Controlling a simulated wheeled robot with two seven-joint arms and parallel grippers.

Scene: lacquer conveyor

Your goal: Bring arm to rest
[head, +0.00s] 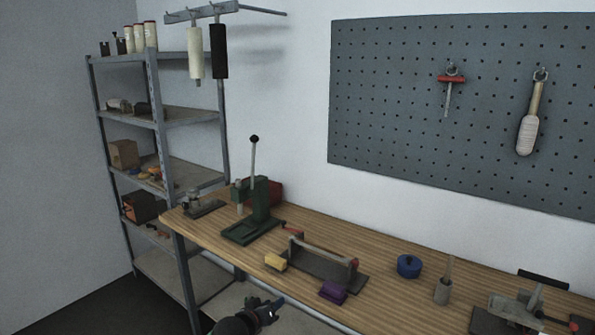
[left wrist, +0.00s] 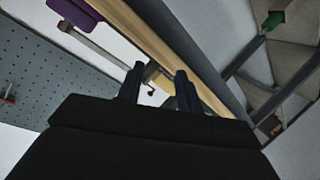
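My left gripper (head: 266,306) shows at the bottom of the head view, in front of the workbench's front edge. In the left wrist view its two fingers (left wrist: 160,84) stand apart with nothing held between them. The workbench (head: 365,265) has a wooden top and runs along the wall. A yellow block (head: 275,261) and a purple block (head: 333,292) lie on it near the front edge, beyond the gripper and apart from it. My right gripper is in neither view.
A green lever press (head: 262,212) stands at the bench's left end. A grey jig (head: 325,262), a blue round container (head: 408,266) and a grey cup (head: 442,291) stand further right. A metal shelf (head: 155,118) is at left, a pegboard (head: 400,100) on the wall.

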